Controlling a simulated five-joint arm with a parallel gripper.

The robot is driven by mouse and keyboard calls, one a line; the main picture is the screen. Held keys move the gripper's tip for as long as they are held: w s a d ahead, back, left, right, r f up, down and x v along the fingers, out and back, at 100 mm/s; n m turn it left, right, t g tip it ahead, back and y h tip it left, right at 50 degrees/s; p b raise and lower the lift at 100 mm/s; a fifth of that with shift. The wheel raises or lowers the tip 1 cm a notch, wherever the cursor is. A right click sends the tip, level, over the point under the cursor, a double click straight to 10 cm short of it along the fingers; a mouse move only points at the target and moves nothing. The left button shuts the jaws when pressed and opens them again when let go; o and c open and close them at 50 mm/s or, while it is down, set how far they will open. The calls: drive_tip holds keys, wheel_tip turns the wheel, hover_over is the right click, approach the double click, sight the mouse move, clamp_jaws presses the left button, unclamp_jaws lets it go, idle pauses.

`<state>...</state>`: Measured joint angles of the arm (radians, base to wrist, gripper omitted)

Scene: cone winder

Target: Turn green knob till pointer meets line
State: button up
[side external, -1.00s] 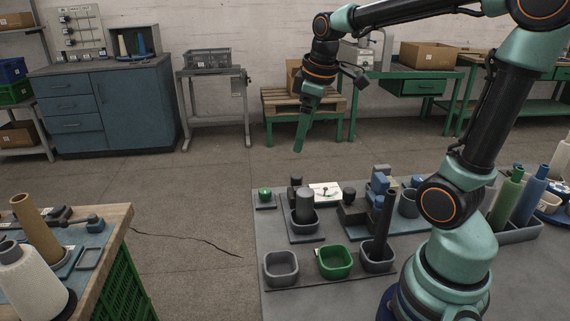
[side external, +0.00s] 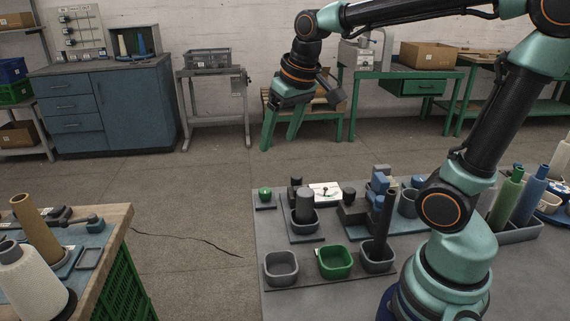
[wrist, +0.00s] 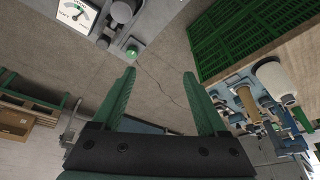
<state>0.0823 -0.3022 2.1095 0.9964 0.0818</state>
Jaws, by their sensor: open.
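The green knob (side external: 265,193) is a small round knob on a dark square base at the far left corner of the grey table. It also shows near the top of the wrist view (wrist: 132,51). The white dial card (side external: 325,192) stands to its right; its pointer (wrist: 82,14) and coloured arc show in the wrist view, but the line is too small to make out. My gripper (side external: 281,148) is open and empty. It hangs above and beyond the knob, well clear of it, with its two green fingers (wrist: 160,75) spread apart.
Dark cylinders (side external: 305,206) and a blue-grey block (side external: 379,184) stand right of the knob. A green cup (side external: 335,262) and a grey cup (side external: 281,268) sit nearer the front. A wooden-topped bench (side external: 118,225) stands at the left, with open floor between.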

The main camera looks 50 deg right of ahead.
drive_tip(key=w+d+f+m+g, duration=0.25)
drive_tip(key=w+d, duration=0.25)
drive_tip(key=w, duration=0.3)
drive_tip(key=m+g, duration=0.1)
drive_tip(key=m, duration=0.1)
approach(265, 190)
wheel_tip(265, 190, down, 9)
drive_tip(key=shift+w+d+r, duration=0.15)
drive_tip(key=shift+r, duration=0.05)
